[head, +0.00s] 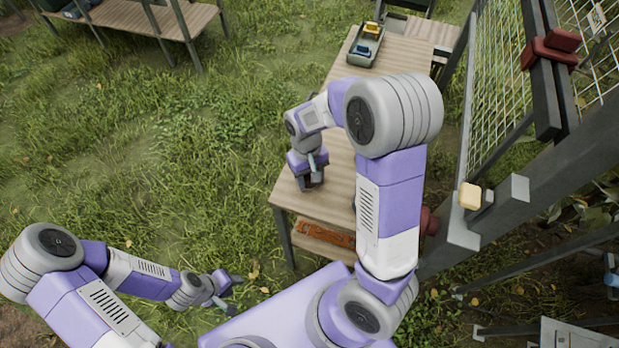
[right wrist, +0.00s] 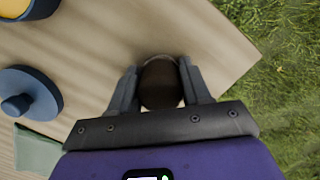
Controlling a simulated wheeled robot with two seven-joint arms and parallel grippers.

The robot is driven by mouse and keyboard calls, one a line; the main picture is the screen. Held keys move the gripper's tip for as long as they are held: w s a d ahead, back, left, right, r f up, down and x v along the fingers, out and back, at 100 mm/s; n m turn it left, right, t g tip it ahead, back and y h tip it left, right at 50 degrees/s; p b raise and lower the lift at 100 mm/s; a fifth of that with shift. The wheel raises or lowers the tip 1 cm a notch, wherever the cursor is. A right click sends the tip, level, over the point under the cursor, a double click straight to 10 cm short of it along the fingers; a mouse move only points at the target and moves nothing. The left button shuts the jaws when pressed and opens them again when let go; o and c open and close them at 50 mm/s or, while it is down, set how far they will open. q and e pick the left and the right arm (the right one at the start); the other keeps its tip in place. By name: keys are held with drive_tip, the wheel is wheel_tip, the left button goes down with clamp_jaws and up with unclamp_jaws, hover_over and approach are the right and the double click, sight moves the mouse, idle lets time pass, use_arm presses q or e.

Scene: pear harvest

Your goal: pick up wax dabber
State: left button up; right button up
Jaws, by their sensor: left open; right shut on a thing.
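The wax dabber (right wrist: 160,83) shows in the right wrist view as a dark brown, rounded end between my two right fingers. My right gripper (right wrist: 159,88) is shut on it, with a finger on each side. In the head view, my right gripper (head: 311,184) is low over the near left part of the wooden table (head: 340,135), and the dabber is hard to make out there. Its lower part is hidden, so I cannot tell whether it touches the tabletop. My left gripper (head: 232,290) is open and empty over the grass, left of the table.
In the right wrist view, a blue knobbed lid (right wrist: 45,95), a blue pot (right wrist: 42,8) with yellow contents and a grey-green cloth (right wrist: 38,152) lie left of the gripper. A tray (head: 352,58) stands at the table's far end. A metal mesh frame (head: 465,130) stands right.

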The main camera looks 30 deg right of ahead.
drive_tip(key=shift+c, duration=0.4)
drive_tip(key=shift+r, duration=0.35)
wheel_tip(320, 180, up, 9)
drive_tip(key=p, duration=0.3)
drive_tip(key=shift+r, duration=0.2)
drive_tip(key=o, duration=0.4)
drive_tip(key=c, duration=0.3)
